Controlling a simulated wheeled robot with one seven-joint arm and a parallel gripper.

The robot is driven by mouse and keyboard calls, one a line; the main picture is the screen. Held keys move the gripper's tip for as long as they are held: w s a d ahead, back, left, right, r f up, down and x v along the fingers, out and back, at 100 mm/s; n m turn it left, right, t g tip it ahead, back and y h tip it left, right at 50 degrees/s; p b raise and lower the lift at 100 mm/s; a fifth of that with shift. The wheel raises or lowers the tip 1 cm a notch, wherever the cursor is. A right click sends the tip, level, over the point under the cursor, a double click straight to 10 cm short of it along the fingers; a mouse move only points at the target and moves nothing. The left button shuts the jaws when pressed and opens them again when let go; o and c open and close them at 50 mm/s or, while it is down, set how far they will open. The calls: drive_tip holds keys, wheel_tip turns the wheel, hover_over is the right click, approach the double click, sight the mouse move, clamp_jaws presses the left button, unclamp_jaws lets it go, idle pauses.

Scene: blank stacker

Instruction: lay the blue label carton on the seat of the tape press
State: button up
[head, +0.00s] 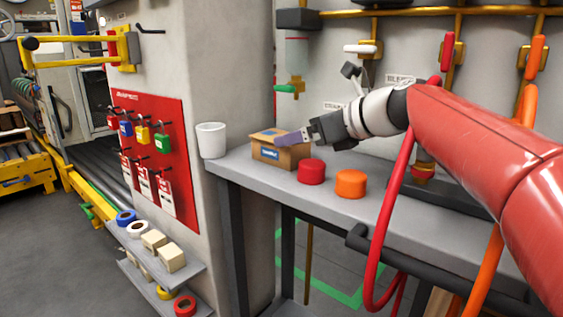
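A brown carton (284,156) with a blue label on its front sits on the grey bench, near its left end. A dark flat base (448,192) on the bench at right is partly hidden behind my arm and the hoses.
On the grey bench (330,199), a red roll (311,172) and an orange roll (351,184) stand right of the carton. A white cup (211,140) stands at the left corner. Red and orange hoses hang at right. A low shelf (190,272) holds rolls and blocks.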

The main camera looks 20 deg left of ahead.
sight(271, 135)
drive_tip(key=x, duration=0.7)
drive_tip(key=shift+w+a+r, duration=0.1)
drive_tip(key=shift+a, duration=0.05)
drive_tip(key=c, duration=1.2)
drive_tip(key=shift+o, duration=0.2)
drive_tip(key=shift+r, duration=0.1)
drive_tip(key=shift+s+r+p, duration=0.25)
drive_tip(key=shift+r+p, duration=0.1)
drive_tip(key=shift+r, duration=0.2)
wheel_tip(271, 135, up, 6)
drive_tip(key=p, duration=0.3)
drive_tip(key=shift+f, duration=0.1)
drive_tip(key=s+d+b, duration=0.1)
drive_tip(key=s+d, duration=0.1)
drive_tip(key=s, duration=0.7)
drive_tip(key=s+d+b, duration=0.1)
drive_tip(key=s+d, duration=0.1)
drive_tip(key=s, duration=0.8)
drive_tip(key=shift+b, duration=0.3)
